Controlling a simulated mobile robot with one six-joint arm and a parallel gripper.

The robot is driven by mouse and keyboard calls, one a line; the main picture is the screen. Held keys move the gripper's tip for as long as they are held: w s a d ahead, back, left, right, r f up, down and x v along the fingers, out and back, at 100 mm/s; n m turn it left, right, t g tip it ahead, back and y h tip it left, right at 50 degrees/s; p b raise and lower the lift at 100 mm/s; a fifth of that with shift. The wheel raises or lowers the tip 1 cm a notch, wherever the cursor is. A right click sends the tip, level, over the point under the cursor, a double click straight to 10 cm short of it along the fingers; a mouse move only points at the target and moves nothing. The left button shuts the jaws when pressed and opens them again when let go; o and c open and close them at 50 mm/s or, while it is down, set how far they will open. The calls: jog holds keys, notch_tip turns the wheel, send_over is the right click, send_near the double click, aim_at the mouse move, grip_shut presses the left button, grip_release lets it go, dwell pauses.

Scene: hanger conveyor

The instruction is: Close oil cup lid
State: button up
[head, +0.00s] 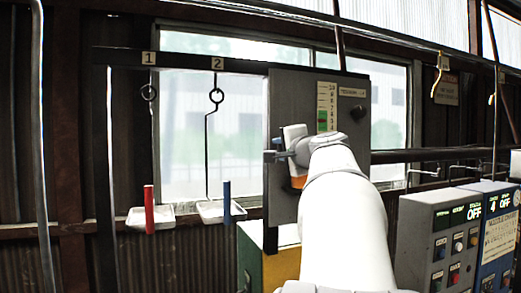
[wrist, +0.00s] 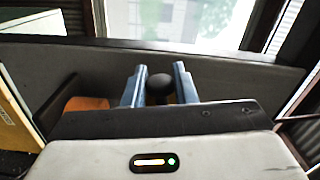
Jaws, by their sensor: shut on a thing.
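In the wrist view the two blue-grey fingers of my gripper (wrist: 160,85) stand either side of a round black knob (wrist: 160,82) and are shut on it. The knob is in front of a dark grey panel. An orange part (wrist: 86,104), partly covered by my gripper body, lies left of the fingers. In the head view my gripper (head: 276,150) is at the left edge of the grey panel (head: 354,120), with an orange part (head: 298,182) just below it. The knob is hidden there by my arm. I cannot make out the oil cup or its lid.
Two hooks labelled 1 and 2 hang at left with white trays (head: 208,212), a red bar (head: 149,208) and a blue bar (head: 226,203). Control boxes (head: 440,235) reading OFF stand at right. A yellow and green cabinet (head: 280,264) is below the panel.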

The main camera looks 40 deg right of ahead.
jog(key=shift+d+r+m, duration=0.15)
jog(key=shift+m, duration=0.15)
jog(key=m, duration=0.2)
jog(key=d+r+m+p, duration=0.1)
jog(key=m, duration=0.1)
jog(key=shift+s+d, duration=0.2)
jog(key=shift+s+d+f+m+p, duration=0.3)
jog(key=shift+d+m+p, duration=0.45)
jog(key=shift+m, duration=1.8)
jog(key=shift+s+d+f+m+p, duration=0.1)
jog(key=shift+d+f+m+p, duration=0.45)
jog(key=shift+m, duration=2.05)
jog(key=shift+s+d+f+m+p, duration=0.15)
jog(key=shift+d+m+p, duration=0.8)
jog(key=shift+m, duration=1.6)
jog(key=shift+d+f, duration=0.1)
jog(key=shift+d, duration=0.1)
jog(key=o, duration=0.9)
